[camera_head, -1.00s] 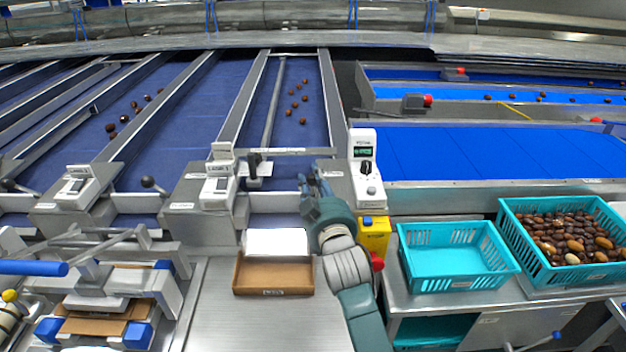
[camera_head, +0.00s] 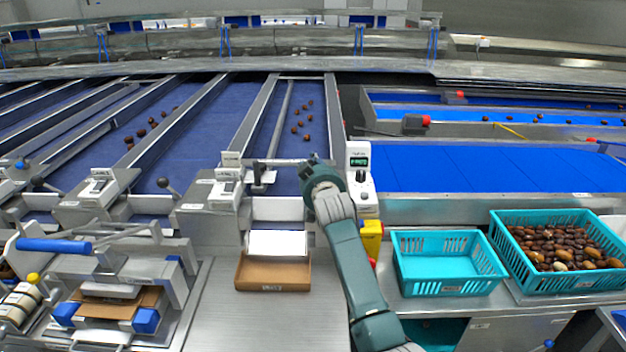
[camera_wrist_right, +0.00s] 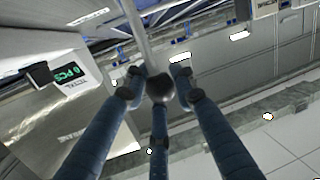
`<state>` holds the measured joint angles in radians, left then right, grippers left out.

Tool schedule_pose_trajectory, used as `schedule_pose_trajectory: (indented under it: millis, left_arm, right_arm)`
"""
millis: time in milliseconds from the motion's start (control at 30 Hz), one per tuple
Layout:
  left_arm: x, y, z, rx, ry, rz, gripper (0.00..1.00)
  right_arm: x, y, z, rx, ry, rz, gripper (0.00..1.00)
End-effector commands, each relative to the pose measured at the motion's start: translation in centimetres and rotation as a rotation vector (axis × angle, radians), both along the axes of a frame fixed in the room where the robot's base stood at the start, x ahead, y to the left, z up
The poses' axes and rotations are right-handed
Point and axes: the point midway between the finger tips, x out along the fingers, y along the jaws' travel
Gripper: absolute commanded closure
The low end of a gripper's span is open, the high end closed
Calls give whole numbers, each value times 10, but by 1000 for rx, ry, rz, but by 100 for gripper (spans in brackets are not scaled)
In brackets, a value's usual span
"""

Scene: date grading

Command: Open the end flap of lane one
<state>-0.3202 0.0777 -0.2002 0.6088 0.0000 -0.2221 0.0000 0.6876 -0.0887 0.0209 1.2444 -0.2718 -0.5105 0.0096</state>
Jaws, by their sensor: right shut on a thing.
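Lane one (camera_head: 290,150) is the blue belt with several dates, left of the white counter. Its end flap (camera_head: 278,208) looks like the pale panel across the belt's near end; my arm partly covers its right side. My right gripper (camera_head: 312,160) is at the right of that lane end, its fingertips hard to make out there. In the right wrist view, my right gripper (camera_wrist_right: 160,82) is shut on a dark ball knob (camera_wrist_right: 160,90) at the end of a metal lever rod (camera_wrist_right: 138,35). My left gripper is out of view.
The white counter (camera_head: 359,160) stands close right of my right gripper. A lane box (camera_head: 222,194) and a black-handled part (camera_head: 259,170) are to the left. Below are a brown carton (camera_head: 272,273), an empty teal crate (camera_head: 448,289) and a date-filled crate (camera_head: 510,245).

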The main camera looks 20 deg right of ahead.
Motion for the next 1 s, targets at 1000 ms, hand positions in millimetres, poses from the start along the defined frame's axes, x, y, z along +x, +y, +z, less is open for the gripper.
schedule_pose_trajectory:
  millis: [1000]
  left_arm:
    - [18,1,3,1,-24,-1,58]
  right_arm:
    - [44,-16,-4,46,165,-4,100]
